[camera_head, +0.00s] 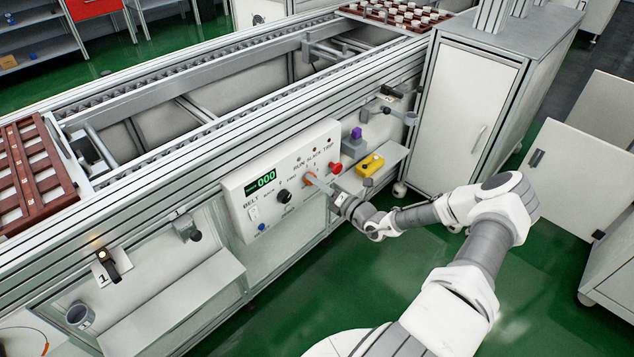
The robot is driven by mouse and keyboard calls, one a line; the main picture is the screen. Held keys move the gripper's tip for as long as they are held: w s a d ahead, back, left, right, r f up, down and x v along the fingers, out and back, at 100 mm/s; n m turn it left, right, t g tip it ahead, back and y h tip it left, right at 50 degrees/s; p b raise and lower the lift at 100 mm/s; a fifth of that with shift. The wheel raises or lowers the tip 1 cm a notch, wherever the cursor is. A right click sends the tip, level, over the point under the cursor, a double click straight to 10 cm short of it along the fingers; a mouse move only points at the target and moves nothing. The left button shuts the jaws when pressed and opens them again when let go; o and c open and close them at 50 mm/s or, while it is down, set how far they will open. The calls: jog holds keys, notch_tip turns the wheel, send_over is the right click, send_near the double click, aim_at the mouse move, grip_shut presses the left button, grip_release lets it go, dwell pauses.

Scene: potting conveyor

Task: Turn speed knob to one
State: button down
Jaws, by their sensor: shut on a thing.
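A white control panel (285,180) is mounted on the side of the conveyor frame.
The panel also has a red button (335,167), a white switch (254,213) and a blue button (262,227). A yellow box (370,165) sits on a small shelf right of the panel. A grey cabinet (465,105) stands beyond. The green floor (300,290) below the panel is clear.

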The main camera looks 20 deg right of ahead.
jog(key=shift+r, duration=0.1)
jog(key=n+p, duration=0.6)
jog(key=n, duration=0.2)
jog(key=shift+a+n, duration=0.1)
jog(key=shift+n, duration=0.2)
dwell(0.3)
jog(key=shift+c, duration=1.9)
grip_release()
jog(key=p+v, duration=0.3)
jog(key=v, duration=1.4)
jog(key=shift+s, duration=0.25)
